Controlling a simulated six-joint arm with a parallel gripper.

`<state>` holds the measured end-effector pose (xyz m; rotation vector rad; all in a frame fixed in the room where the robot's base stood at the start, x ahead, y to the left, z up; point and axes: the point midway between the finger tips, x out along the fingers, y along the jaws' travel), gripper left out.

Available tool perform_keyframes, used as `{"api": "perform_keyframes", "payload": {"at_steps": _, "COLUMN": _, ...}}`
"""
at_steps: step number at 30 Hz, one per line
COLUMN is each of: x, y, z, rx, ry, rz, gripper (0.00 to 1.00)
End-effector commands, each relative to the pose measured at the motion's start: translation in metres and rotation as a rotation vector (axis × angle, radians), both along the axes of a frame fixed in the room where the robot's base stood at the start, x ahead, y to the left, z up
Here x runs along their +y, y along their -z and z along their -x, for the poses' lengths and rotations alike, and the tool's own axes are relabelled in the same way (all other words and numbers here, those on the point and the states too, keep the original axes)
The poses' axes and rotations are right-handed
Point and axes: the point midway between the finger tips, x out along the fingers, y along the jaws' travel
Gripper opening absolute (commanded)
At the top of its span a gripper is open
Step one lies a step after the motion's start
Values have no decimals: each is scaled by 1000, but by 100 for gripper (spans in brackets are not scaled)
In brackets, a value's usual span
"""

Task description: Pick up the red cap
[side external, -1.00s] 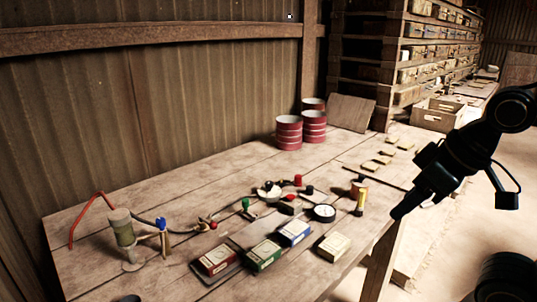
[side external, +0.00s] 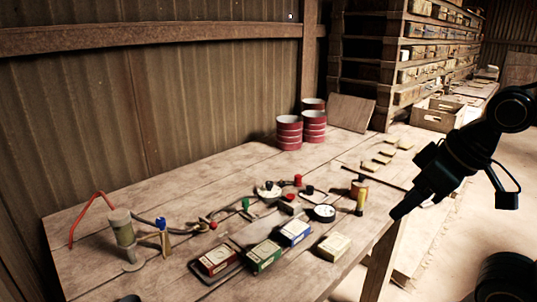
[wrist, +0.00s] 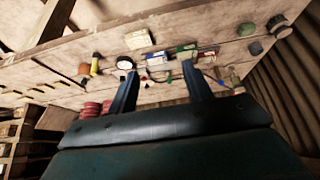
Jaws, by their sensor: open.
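A small red cap-like piece (side external: 298,179) stands upright among small parts in the middle of the table in the side view. A second small red piece (side external: 291,197) lies just in front of it, and I cannot tell which is the cap. My gripper (side external: 398,214) is at the table's right front edge, apart from both pieces and empty. In the wrist view its two fingers (wrist: 160,72) are spread apart, pointing toward the table. Small red spots show near the fingers there, too small to identify.
A red box (side external: 217,260), a green box (side external: 264,255), a blue box (side external: 295,232) and a cream box (side external: 334,246) lie along the front. A yellow cylinder (side external: 360,203) stands nearest my gripper. Red drums (side external: 289,132) stand at the back; the table between is mostly clear.

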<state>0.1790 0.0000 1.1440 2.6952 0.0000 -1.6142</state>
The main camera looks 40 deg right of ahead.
Motion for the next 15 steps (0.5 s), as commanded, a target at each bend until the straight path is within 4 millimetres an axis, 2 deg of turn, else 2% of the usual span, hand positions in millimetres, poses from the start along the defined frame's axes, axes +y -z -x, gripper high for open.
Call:
{"api": "perform_keyframes", "payload": {"at_steps": 10, "x": 0, "y": -1, "z": -1, "rx": 0, "ry": 1, "rz": 0, "gripper": 53}}
{"api": "perform_keyframes", "payload": {"at_steps": 15, "x": -2, "y": -6, "z": -11, "rx": 4, "ry": 11, "rz": 0, "gripper": 53}}
